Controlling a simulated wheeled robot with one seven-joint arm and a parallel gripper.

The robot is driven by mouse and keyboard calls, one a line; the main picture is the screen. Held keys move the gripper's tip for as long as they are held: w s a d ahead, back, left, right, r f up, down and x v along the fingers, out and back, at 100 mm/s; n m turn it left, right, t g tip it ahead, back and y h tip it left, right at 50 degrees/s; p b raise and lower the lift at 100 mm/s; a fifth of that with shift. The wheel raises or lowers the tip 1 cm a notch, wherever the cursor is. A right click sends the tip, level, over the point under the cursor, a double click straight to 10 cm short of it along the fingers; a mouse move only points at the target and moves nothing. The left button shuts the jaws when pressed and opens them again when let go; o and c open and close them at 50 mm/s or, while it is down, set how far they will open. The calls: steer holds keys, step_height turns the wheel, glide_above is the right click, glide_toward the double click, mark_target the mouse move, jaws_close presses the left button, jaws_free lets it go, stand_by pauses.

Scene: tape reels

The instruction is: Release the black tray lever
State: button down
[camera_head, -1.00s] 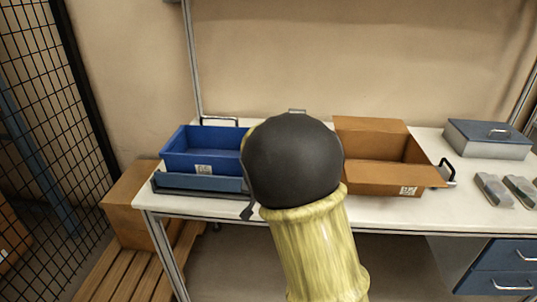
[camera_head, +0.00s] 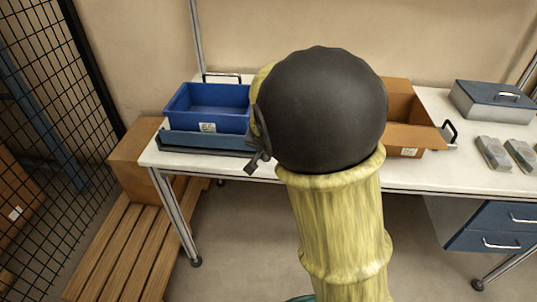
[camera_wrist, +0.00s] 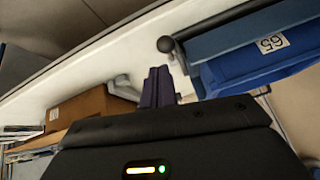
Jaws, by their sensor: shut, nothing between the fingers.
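The black lever (camera_head: 256,163) sticks out at the front right end of the dark blue tray base (camera_head: 205,142), beside my arm. In the wrist view its round black knob (camera_wrist: 166,44) shows just beyond and above my gripper (camera_wrist: 159,70). The fingers are shut and empty, close to the lever; I cannot tell whether they touch it. A blue bin (camera_head: 208,97) with a label sits in the tray base. It also shows at the right of the wrist view (camera_wrist: 270,65).
An open brown box (camera_head: 415,137) stands on the white bench (camera_head: 437,176), right of my arm. A grey case (camera_head: 495,101) and small grey items (camera_head: 493,153) lie farther right. A brown carton (camera_head: 135,160) and wooden slats (camera_head: 110,250) are at left, by black mesh.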

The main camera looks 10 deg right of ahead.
steer(key=s, duration=0.1)
steer(key=s+r, duration=0.1)
steer(key=s, duration=0.1)
steer(key=s+a+r, duration=0.1)
steer(key=shift+s, duration=0.25)
steer(key=shift+a, duration=0.1)
steer(key=shift+s, duration=0.15)
steer(key=shift+p, duration=0.3)
